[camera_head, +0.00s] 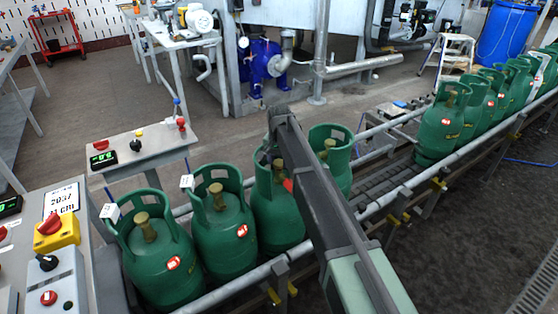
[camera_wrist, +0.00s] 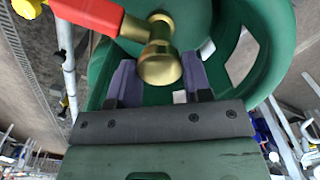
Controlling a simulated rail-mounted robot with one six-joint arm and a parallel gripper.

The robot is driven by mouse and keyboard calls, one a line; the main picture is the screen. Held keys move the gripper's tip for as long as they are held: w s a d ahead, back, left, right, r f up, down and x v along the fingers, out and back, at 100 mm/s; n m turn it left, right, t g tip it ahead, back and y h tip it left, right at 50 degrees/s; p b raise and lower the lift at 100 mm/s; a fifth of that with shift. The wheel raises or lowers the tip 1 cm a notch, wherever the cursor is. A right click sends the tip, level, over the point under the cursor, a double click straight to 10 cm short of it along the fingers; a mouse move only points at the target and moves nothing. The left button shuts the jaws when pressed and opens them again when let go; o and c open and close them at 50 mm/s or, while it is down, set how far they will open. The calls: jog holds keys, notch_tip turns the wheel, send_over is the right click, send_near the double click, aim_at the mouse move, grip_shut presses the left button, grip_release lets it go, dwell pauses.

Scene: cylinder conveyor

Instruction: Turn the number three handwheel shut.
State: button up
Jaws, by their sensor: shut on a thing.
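A row of green gas cylinders stands on the conveyor in the head view, each with a brass valve inside its collar. The third cylinder from the left (camera_head: 275,215) is partly hidden by my arm. Its brass handwheel (camera_wrist: 160,66) shows in the wrist view between the two dark fingers of my gripper (camera_wrist: 160,80). The gripper reaches down into the collar and is shut on the handwheel. A red part (camera_wrist: 108,18) sits beside the valve. How far the wheel is turned cannot be told.
The first cylinder (camera_head: 160,260) and second cylinder (camera_head: 223,235) stand to the left, and a fourth (camera_head: 340,170) stands close on the right. Conveyor rails (camera_head: 430,180) run along the row. A control panel (camera_head: 48,265) is at the left edge. More cylinders stand farther right.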

aim_at(279, 162)
jog(key=m, duration=1)
dwell(0.5)
jog(key=o, duration=0.9)
jog(key=shift+o, duration=0.2)
jog(key=shift+r, duration=0.1)
notch_tip(279, 162, up, 11)
jog(key=p, duration=1.1)
